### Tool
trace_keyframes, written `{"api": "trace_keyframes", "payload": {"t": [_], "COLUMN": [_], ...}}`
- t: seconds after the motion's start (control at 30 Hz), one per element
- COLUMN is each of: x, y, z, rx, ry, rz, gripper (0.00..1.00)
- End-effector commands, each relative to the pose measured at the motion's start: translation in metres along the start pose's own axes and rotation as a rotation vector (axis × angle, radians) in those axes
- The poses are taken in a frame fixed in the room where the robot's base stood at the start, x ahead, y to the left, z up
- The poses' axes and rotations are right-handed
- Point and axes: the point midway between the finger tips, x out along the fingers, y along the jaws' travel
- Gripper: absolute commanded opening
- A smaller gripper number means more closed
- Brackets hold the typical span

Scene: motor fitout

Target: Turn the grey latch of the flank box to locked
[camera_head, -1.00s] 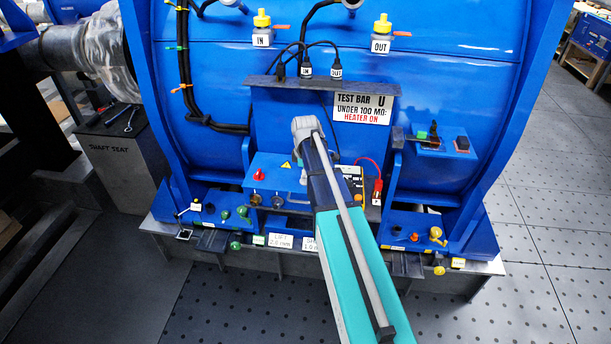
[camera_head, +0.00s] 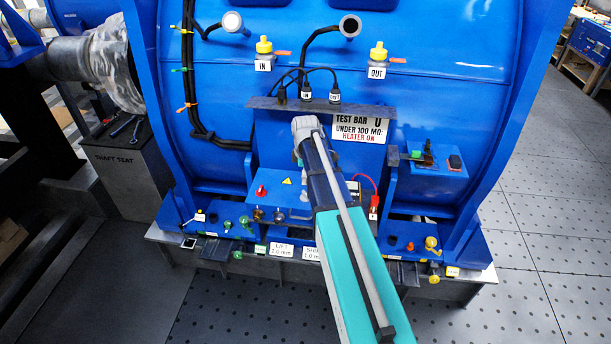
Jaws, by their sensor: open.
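I cannot make out a grey latch or a box named as the flank box. A small blue ledge (camera_head: 447,160) on the machine's right side carries a green block, a dark upright part and a red-topped black block; I cannot tell whether this is the flank box. My arm reaches up from the bottom centre, and its grey wrist joint stands in front of the central blue panel. My gripper is hidden behind my own arm. The arm also covers part of the middle shelf (camera_head: 268,198).
A red knob (camera_head: 262,191) and a red lead plug (camera_head: 374,207) flank my arm. Yellow-capped fittings (camera_head: 264,46) (camera_head: 378,53) and black cables are above. Perforated floor (camera_head: 545,230) is clear at right.

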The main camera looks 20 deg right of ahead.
Motion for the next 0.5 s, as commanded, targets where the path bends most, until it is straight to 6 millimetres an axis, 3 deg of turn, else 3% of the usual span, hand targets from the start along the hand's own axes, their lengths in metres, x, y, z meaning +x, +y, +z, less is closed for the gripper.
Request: {"api": "trace_keyframes", "payload": {"t": [0.5], "x": [-0.045], "y": [0.0], "z": [0.0], "rx": [0.0], "ry": [0.0], "rz": [0.0], "gripper": [0.5]}}
